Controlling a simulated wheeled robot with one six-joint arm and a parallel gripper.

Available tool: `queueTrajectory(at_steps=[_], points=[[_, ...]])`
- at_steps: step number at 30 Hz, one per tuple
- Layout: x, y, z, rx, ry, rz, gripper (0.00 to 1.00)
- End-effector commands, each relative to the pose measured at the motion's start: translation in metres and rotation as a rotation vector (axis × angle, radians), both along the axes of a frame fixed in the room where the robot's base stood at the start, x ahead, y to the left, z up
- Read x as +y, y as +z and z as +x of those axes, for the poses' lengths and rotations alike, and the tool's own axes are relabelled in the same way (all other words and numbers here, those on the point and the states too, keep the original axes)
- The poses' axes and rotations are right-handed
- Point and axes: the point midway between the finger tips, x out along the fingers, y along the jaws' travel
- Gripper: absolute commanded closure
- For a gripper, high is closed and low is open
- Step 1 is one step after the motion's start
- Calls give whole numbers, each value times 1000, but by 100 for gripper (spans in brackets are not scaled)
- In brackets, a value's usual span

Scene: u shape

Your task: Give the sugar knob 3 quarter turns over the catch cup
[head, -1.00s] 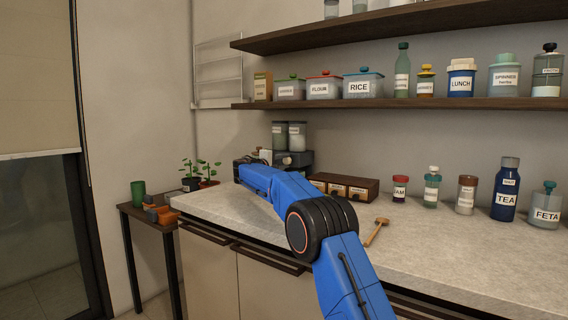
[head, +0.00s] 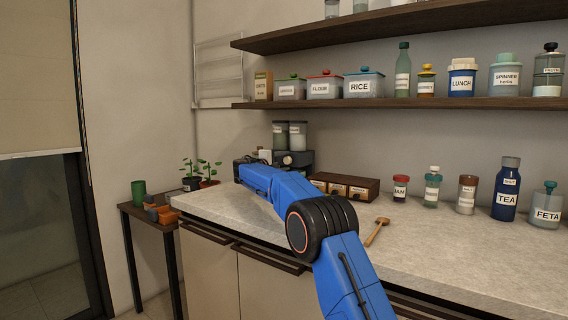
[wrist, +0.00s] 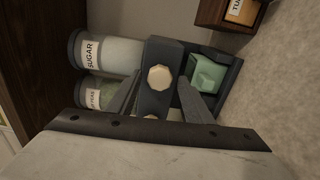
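In the wrist view a dark dispenser (wrist: 152,100) carries two clear canisters, one labelled SUGAR (wrist: 108,52); the other label (wrist: 93,97) is hard to read. A cream, many-sided knob (wrist: 159,77) on the dispenser front lines up with the sugar canister. A second cream knob (wrist: 175,114) is nearer the other canister. A pale green catch cup (wrist: 208,73) sits in the dark base. My gripper (wrist: 161,78) is open, its fingers on either side of the sugar knob in the picture; contact cannot be told. In the head view my arm hides part of the dispenser (head: 298,158).
A wooden drawer box (head: 345,186) stands right of the dispenser on the counter (head: 450,245). A wooden spoon (head: 377,231) and several jars, including a blue TEA bottle (head: 506,192), are farther right. Two potted plants (head: 208,172) stand to the left.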

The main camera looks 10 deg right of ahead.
Motion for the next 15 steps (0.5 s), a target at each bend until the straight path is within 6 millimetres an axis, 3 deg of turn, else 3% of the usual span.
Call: queueTrajectory(at_steps=[8,15], points=[[9,2,-9,-1,1,0,53],[39,1,-39,0,2,0,53]])
